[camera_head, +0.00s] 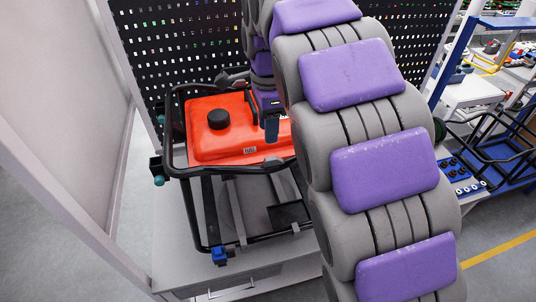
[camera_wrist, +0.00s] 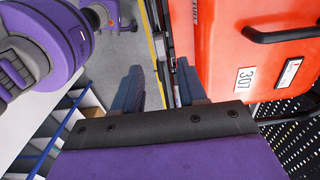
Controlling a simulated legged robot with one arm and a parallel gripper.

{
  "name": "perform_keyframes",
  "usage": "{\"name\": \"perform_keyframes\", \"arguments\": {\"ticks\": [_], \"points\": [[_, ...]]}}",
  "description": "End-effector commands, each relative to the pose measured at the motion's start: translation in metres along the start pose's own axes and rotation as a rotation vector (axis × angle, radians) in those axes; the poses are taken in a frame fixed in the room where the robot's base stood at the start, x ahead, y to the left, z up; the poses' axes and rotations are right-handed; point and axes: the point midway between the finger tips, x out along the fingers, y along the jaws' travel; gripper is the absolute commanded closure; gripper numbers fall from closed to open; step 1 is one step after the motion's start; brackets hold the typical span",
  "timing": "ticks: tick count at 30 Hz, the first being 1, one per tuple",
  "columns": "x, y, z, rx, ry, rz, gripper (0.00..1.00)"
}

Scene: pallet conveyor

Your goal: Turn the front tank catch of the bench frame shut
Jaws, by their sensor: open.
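The red tank (camera_head: 225,130) with a black round cap (camera_head: 218,119) sits in the black bench frame (camera_head: 186,205). My gripper (camera_head: 271,128) is at the tank's right side, near its front edge, partly hidden by my arm. In the wrist view the two blue fingers of my gripper (camera_wrist: 158,72) stand apart with nothing held between them. A dark frame rail (camera_wrist: 163,80) runs behind the gap, beside the tank (camera_wrist: 245,50) with its 307 label. I cannot make out the front tank catch clearly; my arm and fingers cover much of that side.
The frame stands on a grey workbench (camera_head: 175,262) before a black perforated panel (camera_head: 180,50). A blue clamp (camera_head: 219,256) is at the frame's lower front corner, and teal knobs (camera_head: 159,181) are on its left. Another black frame (camera_head: 500,140) stands at right.

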Motion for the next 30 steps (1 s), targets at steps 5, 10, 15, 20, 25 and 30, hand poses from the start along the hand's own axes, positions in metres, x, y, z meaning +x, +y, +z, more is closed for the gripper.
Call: {"name": "perform_keyframes", "arguments": {"ticks": [5, 10, 15, 20, 25, 30], "points": [[0.026, 0.001, 0.000, -0.001, 0.000, 0.003, 0.58], [0.052, 0.001, 0.000, -0.001, 0.000, 0.001, 0.58], [0.075, 0.000, 0.000, -0.002, 0.001, -0.001, 0.58], [0.090, 0.001, 0.000, -0.001, 0.001, 0.002, 0.58], [0.095, 0.000, 0.000, -0.001, 0.001, -0.002, 0.58], [0.095, 0.000, 0.000, -0.001, 0.001, -0.003, 0.58]]}}
